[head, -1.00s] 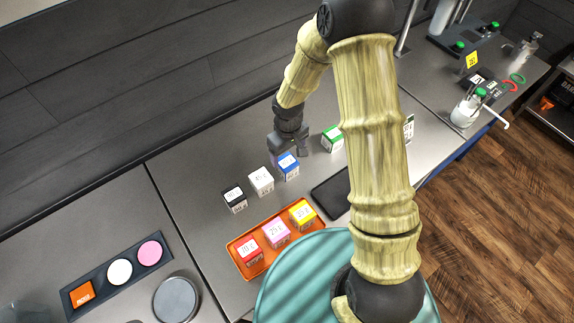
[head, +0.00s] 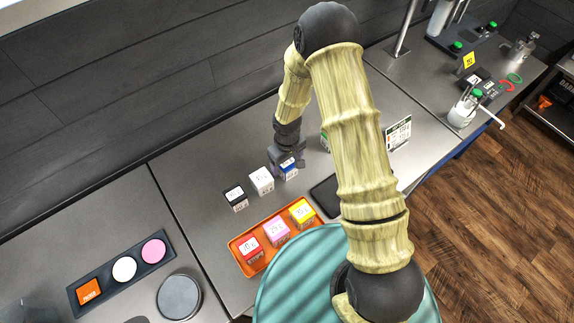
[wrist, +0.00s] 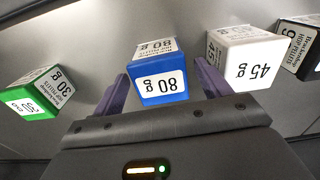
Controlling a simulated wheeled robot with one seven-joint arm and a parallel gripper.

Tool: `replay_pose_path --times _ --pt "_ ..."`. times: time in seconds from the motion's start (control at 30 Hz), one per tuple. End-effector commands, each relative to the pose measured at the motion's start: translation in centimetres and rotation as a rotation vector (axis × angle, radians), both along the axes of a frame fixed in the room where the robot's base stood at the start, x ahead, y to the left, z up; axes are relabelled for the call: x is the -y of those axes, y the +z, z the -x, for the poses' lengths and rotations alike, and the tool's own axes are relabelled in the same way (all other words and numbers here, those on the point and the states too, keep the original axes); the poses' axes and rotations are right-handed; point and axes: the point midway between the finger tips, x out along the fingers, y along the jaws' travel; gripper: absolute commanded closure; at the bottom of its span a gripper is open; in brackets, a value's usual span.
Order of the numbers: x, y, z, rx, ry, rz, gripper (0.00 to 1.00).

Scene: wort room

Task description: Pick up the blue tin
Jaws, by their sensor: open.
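The blue tin (head: 289,173) stands on the metal counter behind the orange tray, partly hidden by my gripper in the head view. In the wrist view the blue tin (wrist: 159,76) shows a white label reading 80 g. My gripper (wrist: 160,85) is open, with one purple finger on each side of the blue tin. In the head view my gripper (head: 287,160) is right at the tin. I cannot tell whether either finger touches it.
A white tin (head: 262,181) and a black tin (head: 236,198) stand to the left. A green tin (wrist: 40,92) stands on the other side. An orange tray (head: 240,252) holds red, pink and yellow tins. A dark flat slab (head: 326,196) lies to the right.

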Motion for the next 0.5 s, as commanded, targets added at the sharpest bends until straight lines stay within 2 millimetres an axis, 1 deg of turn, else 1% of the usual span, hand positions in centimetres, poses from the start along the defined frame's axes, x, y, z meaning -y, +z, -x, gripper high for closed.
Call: replay_pose_path --times 0.37,0.4,0.47,0.5 --pt "-0.01 0.02 0.01 0.0 0.0 0.0 0.24" --pt "-0.02 0.02 0.01 0.0 0.0 0.0 0.31" --pt "-0.01 0.02 0.01 0.0 0.0 0.0 0.43" --pt "-0.02 0.02 0.01 0.0 0.0 0.0 0.51"
